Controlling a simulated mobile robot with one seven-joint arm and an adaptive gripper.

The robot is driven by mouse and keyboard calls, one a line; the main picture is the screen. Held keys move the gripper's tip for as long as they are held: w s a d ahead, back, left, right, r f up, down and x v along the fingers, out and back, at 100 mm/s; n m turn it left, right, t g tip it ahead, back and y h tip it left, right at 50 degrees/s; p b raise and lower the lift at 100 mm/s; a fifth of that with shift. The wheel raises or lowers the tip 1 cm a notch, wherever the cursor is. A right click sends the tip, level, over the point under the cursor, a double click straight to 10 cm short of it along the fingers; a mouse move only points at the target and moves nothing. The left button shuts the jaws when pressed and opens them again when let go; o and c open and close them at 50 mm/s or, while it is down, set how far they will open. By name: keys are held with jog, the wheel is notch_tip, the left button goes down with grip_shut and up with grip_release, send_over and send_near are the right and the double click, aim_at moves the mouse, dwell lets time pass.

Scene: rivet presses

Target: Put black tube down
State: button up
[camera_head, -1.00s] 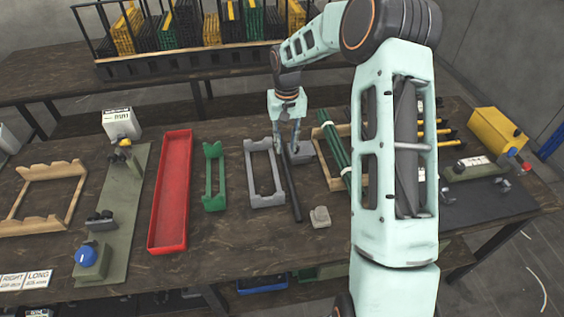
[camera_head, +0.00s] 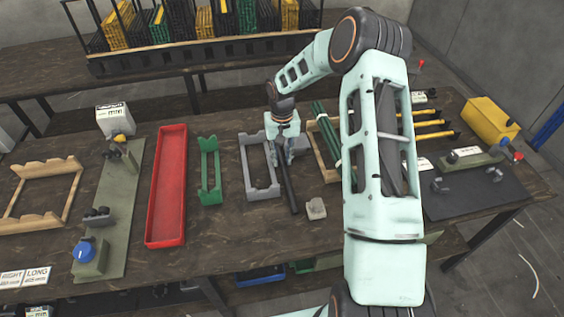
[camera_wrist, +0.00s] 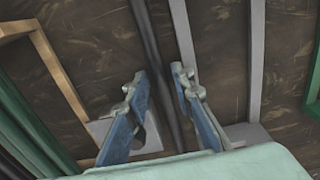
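The black tube (camera_head: 290,192) is a long, thin, dark rod. In the head view it runs along the right side of the grey cradle (camera_head: 248,180), with its near end sticking out past the cradle's front. My gripper (camera_head: 284,162) is low over the tube's far part. In the wrist view the tube (camera_wrist: 143,30) passes between the two fingers of my gripper (camera_wrist: 160,76), which close in on it near their tips. Contact is hard to see on the right finger. Whether the tube touches the cradle or the table cannot be told.
A wooden frame (camera_head: 322,161) with green tubes (camera_head: 325,128) stands close on the right. A small grey block (camera_head: 316,208) lies by the tube's near end. A green cradle (camera_head: 209,170) and a red tray (camera_head: 167,190) stand to the left. Some bare table shows in front.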

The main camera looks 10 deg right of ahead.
aim_at(282, 160)
grip_shut()
jog(key=shift+r, duration=0.5)
notch_tip(282, 160, up, 2)
jog(key=shift+r, duration=0.15)
jog(key=s+a+r+b, duration=0.1)
jog(key=s+a+r, duration=0.3)
jog(key=s+r, duration=0.5)
jog(key=s, duration=0.4)
jog(key=shift+s+r, duration=0.2)
jog(key=shift+r, duration=0.15)
